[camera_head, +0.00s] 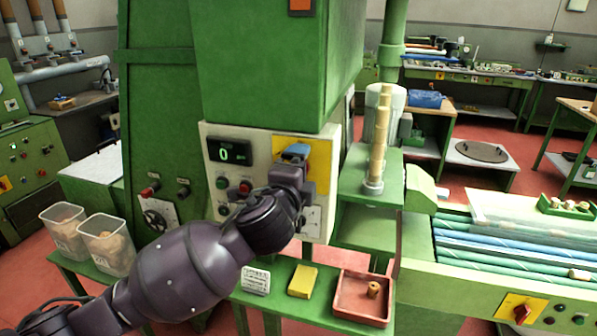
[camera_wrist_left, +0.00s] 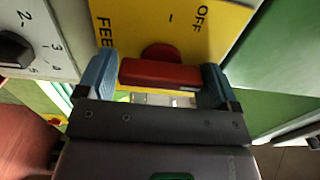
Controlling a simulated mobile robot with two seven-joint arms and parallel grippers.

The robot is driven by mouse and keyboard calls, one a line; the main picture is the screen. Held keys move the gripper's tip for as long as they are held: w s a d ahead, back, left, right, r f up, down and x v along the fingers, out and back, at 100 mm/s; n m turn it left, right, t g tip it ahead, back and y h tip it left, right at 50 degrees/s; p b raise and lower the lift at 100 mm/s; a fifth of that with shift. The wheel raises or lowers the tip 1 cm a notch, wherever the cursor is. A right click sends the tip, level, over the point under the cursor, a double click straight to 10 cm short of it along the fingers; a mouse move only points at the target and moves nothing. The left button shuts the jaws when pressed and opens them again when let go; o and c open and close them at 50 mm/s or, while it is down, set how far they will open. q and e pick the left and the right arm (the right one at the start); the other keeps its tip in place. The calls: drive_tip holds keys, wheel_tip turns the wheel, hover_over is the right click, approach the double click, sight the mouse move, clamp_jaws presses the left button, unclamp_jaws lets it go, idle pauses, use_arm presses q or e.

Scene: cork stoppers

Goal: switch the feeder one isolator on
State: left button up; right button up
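The feeder one isolator's yellow plate (camera_head: 320,158) is on the right part of the cream panel in the head view. In the left wrist view the plate (camera_wrist_left: 205,45) shows the letters "OFF" and part of a "FEE..." word. Its red handle (camera_wrist_left: 160,73) lies crosswise in that view, with a white mark near its right end. My left gripper (camera_wrist_left: 160,82) has one blue finger at each end of the handle, with no clear gap at either side. In the head view my left gripper (camera_head: 296,153) hides the handle. My right gripper is not in view.
Left of the isolator are a lit display (camera_head: 229,151) reading 0 and push buttons (camera_head: 244,186). A black selector knob (camera_wrist_left: 13,50) is beside the plate. Below are a yellow block (camera_head: 302,282) and a red tray (camera_head: 347,308). Another red isolator knob (camera_head: 521,313) is at lower right.

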use_arm(q)
drive_tip(key=shift+o, duration=1)
drive_tip(key=b+v, duration=0.1)
drive_tip(key=v, duration=0.9)
drive_tip(key=shift+s+a+b, duration=0.15)
drive_tip(key=shift+s+b, duration=0.2)
drive_tip(key=shift+s, duration=0.05)
drive_tip(key=shift+r, duration=0.1)
